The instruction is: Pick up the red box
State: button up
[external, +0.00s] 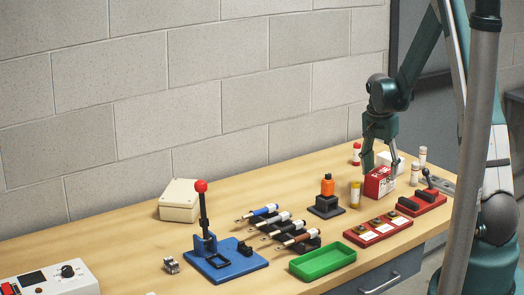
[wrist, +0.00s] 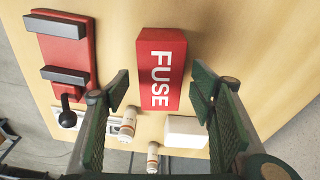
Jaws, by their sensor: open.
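The red box (external: 379,183) with white lettering stands on the wooden bench at the right in the external view. In the wrist view the red box (wrist: 161,70) reads FUSE and lies between the lines of my two fingers, mostly beyond their tips. My gripper (external: 380,172) is open and points down at the box in the external view. In the wrist view my gripper (wrist: 160,88) has its fingers spread wide, one on each side of the box. The right fingertip looks close to the box's edge; I cannot tell whether it touches.
A green tray (external: 322,262) lies at the front.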

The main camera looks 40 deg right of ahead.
aim_at(381, 172)
jog(key=shift+w+d+f, duration=0.1)
jog(key=shift+d+f, duration=0.1)
jog(key=shift+f, duration=1.5)
jog(key=c, duration=1.1)
